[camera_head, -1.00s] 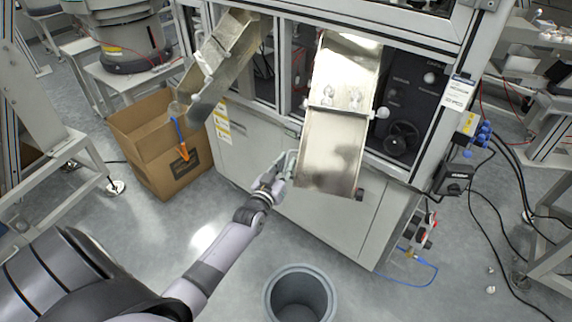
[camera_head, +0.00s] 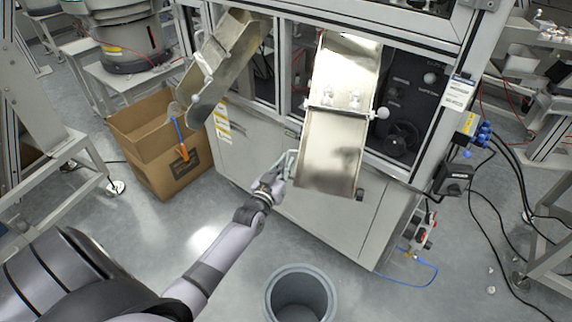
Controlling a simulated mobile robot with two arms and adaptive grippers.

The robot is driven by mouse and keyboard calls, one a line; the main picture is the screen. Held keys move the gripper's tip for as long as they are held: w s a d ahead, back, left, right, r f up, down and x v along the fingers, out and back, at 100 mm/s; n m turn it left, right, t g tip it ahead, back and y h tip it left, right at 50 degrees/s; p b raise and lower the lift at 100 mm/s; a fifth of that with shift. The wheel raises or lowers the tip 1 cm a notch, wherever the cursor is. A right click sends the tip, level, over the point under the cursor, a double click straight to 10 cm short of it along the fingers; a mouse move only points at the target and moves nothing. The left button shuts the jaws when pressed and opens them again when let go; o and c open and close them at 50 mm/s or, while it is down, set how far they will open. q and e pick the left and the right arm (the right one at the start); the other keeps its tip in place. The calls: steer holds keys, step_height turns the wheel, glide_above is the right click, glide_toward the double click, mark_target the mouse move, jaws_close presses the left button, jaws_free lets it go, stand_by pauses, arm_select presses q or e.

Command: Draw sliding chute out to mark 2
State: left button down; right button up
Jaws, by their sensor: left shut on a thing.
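The sliding chute (camera_head: 332,150) is a shiny metal trough that slopes down and out of the machine's front opening. A crossbar with a pale knob at its right end runs across its middle, and small pale pieces lie just above the bar. My left gripper (camera_head: 290,158) is shut on the chute's left side edge near its lower end. The exact contact of the fingers is small and hard to make out. I cannot make out a mark 2 on the chute. My right gripper is not in view.
A grey bin (camera_head: 300,271) stands on the floor below the chute. A second metal chute (camera_head: 222,66) slopes toward an open cardboard box (camera_head: 157,121) at left, with an orange-and-blue tool on the box. Cables lie on the right floor.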

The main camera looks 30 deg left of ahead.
arm_select(q)
steer(key=shift+f, duration=0.1)
steer(key=s+d+f+b, duration=0.1)
steer(key=s+f, duration=0.3)
steer(key=shift+d+f, duration=0.2)
steer(key=shift+f, duration=0.2)
steer(key=shift+s, duration=0.1)
steer(key=c, duration=2)
jaws_free()
steer(key=s+d, duration=0.1)
steer(key=s, duration=1.1)
steer(key=shift+d, duration=0.4)
